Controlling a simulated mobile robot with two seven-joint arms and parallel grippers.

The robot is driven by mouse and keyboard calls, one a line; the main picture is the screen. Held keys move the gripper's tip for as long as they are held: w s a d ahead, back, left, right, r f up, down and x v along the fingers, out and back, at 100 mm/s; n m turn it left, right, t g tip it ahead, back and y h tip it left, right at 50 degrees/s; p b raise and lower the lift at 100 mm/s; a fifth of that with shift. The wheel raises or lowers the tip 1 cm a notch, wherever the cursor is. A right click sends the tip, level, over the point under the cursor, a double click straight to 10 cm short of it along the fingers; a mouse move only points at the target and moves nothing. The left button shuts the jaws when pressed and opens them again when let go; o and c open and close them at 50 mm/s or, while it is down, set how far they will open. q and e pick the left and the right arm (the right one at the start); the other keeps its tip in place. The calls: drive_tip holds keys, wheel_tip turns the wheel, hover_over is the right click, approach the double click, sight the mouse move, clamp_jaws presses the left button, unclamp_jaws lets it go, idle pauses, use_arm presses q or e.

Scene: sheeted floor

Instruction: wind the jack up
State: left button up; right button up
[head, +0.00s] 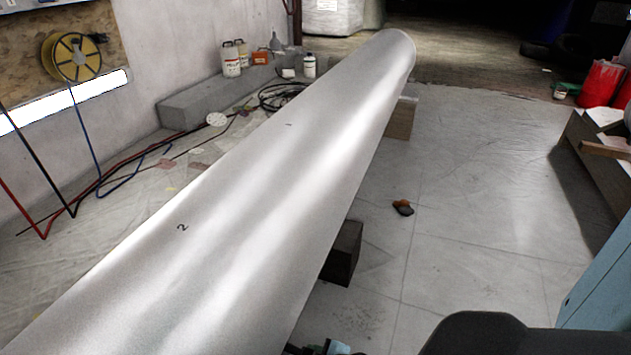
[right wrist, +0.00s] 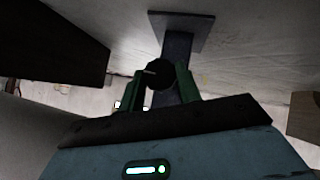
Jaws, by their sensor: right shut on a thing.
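In the right wrist view, a dark post with a square plate (right wrist: 182,32) at its end rises behind my fingers; it looks like part of the jack. My right gripper (right wrist: 160,76) has its two green fingers on either side of a dark round knob (right wrist: 159,72) in front of that post, and is shut on it. The knob's far side is hidden. In the head view, a long silver tube (head: 250,190) marked 1 and 2 runs from the lower left to the upper middle. The jack is not clearly visible there. My left gripper is not in view.
A dark block (head: 343,254) and a wooden block (head: 400,120) stand by the tube's right side. A small orange and black item (head: 403,207) lies on the floor. Cables (head: 130,170) and containers (head: 231,60) are at the left. The floor (head: 480,200) right of the tube is mostly clear.

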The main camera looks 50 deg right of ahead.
drive_tip(key=m+g+y+b, duration=0.1)
drive_tip(key=y+b, duration=0.1)
drive_tip(key=m+y+b, duration=0.1)
drive_tip(key=y+b, duration=0.1)
drive_tip(key=b, duration=0.1)
drive_tip(key=m+g+y+b, duration=0.1)
drive_tip(key=m+y+b, duration=0.1)
drive_tip(key=b, duration=0.1)
drive_tip(key=shift+w+d+f+g+y, duration=0.1)
drive_tip(key=shift+w+d+g+y, duration=0.2)
drive_tip(key=shift+w+d+y, duration=0.1)
drive_tip(key=shift+m+b, duration=0.3)
drive_tip(key=shift+b, duration=0.25)
drive_tip(key=shift+d+y, duration=0.1)
drive_tip(key=shift+y, duration=0.6)
drive_tip(key=o, duration=0.9)
drive_tip(key=shift+s, duration=0.1)
drive_tip(key=shift+o, duration=0.2)
